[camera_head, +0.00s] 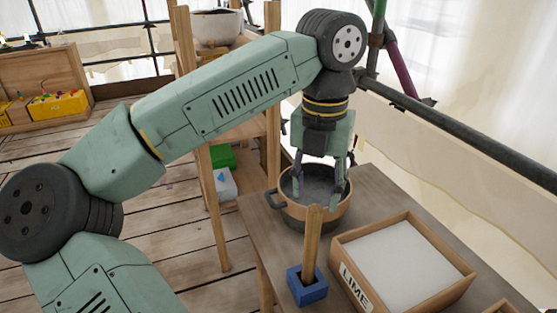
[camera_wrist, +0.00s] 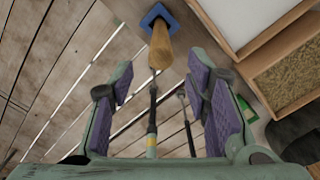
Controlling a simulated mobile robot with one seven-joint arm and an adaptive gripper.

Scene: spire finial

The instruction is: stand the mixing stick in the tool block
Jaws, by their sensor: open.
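The mixing stick (camera_head: 312,240) is a light wooden rod standing nearly upright in the blue tool block (camera_head: 307,289) on the table. In the wrist view the stick (camera_wrist: 160,48) rises towards the camera from the blue block (camera_wrist: 157,14), seen from above. My gripper (camera_head: 318,190) points down over the round pot, behind the stick in the head view. Its fingers are spread with purple pads, and nothing shows held between them (camera_wrist: 160,88). The stick looks apart from the fingers. Its lower end inside the block is hidden.
A tan and dark pot (camera_head: 342,212) stands on the wooden table (camera_head: 257,222) under my gripper. A wooden box labelled LIME (camera_head: 351,285), with white fill, stands right of the block. A dark rail (camera_head: 460,140) runs behind the table. Wooden shelving (camera_head: 211,205) stands to the left.

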